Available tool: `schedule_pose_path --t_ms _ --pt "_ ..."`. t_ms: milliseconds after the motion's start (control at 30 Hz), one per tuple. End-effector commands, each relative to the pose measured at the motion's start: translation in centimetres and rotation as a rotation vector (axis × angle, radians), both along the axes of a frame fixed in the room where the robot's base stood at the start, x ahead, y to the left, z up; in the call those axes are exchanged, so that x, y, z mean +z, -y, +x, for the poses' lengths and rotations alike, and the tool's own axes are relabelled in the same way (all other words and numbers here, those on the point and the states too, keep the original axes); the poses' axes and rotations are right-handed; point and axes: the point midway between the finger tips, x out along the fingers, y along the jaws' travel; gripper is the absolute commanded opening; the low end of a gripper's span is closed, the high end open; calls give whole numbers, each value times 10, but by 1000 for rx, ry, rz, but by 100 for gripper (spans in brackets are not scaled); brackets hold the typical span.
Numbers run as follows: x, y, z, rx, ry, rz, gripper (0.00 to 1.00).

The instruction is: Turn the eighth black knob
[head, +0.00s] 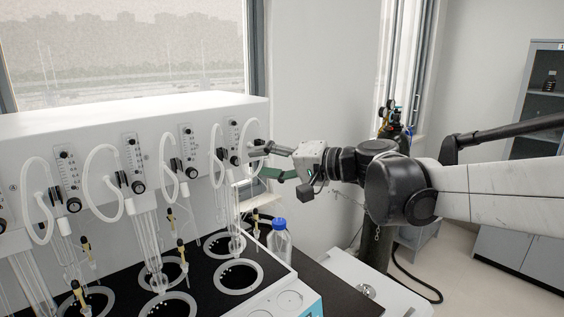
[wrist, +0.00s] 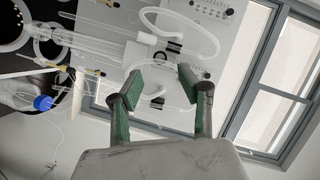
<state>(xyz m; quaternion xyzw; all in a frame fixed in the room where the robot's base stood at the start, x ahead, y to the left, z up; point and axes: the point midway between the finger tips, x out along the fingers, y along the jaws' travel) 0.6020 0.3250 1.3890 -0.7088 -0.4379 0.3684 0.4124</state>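Black knobs sit along the front of a white distiller panel (head: 100,118) in the head view, each below a flow gauge. The visible ones include the rightmost black knob (head: 234,159) and its left neighbour (head: 192,172); I cannot count the whole row to confirm which is eighth. My gripper (head: 267,161) is just right of the rightmost knob, pointing left toward the panel end. In the wrist view my gripper (wrist: 168,80) is open, its green-padded fingers apart. A black knob (wrist: 157,100) appears near the fingers there; I cannot tell whether they touch. No hold is visible.
White looped tubes (head: 103,182) and glass condensers (head: 146,240) hang before the panel. A blue-capped bottle (head: 279,240) stands below my gripper. A dark gas cylinder (head: 378,240) stands behind my arm. A window frame (wrist: 262,85) shows in the wrist view.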

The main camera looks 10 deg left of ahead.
Motion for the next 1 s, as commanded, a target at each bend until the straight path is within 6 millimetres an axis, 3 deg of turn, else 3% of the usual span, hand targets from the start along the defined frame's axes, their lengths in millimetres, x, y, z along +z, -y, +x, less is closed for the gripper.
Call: schedule_pose_path --t_ms 100,333,833,1000 --pt "4 23 -8 -3 0 0 37" --pt "9 50 -18 -2 0 1 37" --pt "8 57 -23 -1 -1 -5 37" --pt "-20 72 -42 -30 -10 -107 37"
